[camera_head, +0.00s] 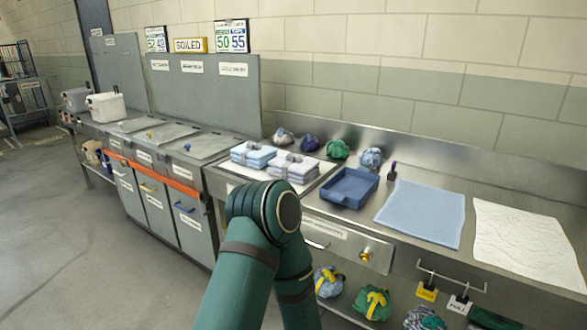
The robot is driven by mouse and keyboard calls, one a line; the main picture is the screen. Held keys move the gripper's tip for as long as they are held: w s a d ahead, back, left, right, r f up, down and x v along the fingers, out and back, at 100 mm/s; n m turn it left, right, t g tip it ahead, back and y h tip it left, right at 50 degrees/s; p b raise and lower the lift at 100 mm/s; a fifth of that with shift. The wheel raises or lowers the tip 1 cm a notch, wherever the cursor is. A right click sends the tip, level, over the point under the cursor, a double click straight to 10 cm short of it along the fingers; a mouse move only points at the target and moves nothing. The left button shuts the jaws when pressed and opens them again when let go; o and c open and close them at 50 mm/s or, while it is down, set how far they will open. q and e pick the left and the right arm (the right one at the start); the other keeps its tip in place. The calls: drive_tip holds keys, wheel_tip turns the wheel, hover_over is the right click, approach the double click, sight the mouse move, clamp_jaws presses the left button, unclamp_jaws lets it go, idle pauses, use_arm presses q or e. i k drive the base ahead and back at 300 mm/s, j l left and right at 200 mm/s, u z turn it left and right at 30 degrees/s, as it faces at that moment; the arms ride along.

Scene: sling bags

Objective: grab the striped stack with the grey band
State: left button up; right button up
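Two folded cloth stacks lie side by side on a white surface set in the steel counter. The left stack (253,155) is pale blue and white; the right stack (292,167) is white to grey with bluish edges. Both seem to have a greyish band or tie on top. They are too small for me to tell clearly which is striped or the exact band colours. One of my teal arms rises from the bottom centre, its bent joint just in front of the stacks and below them in the picture. Neither gripper is in view.
Behind the stacks are several tied bundles, including a green one (338,149). To the right lie a blue tray (348,187), a light blue cloth (421,214) and a white sheet (530,243). Lidded bins (190,215) stand left. More bundles (373,303) sit below the counter.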

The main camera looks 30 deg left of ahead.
sight(295, 168)
drive_tip(key=i+j, duration=0.15)
drive_tip(key=j, duration=0.2)
drive_tip(key=i+j+z, duration=0.1)
drive_tip(key=j, duration=0.25)
drive_tip(key=i+j, duration=0.2)
drive_tip(key=j, duration=0.15)
drive_tip(key=i+j+z, duration=0.1)
drive_tip(key=j, duration=0.25)
drive_tip(key=i+j+z, duration=0.1)
drive_tip(key=j, duration=0.3)
drive_tip(key=i+j, duration=0.15)
drive_tip(key=j, duration=0.25)
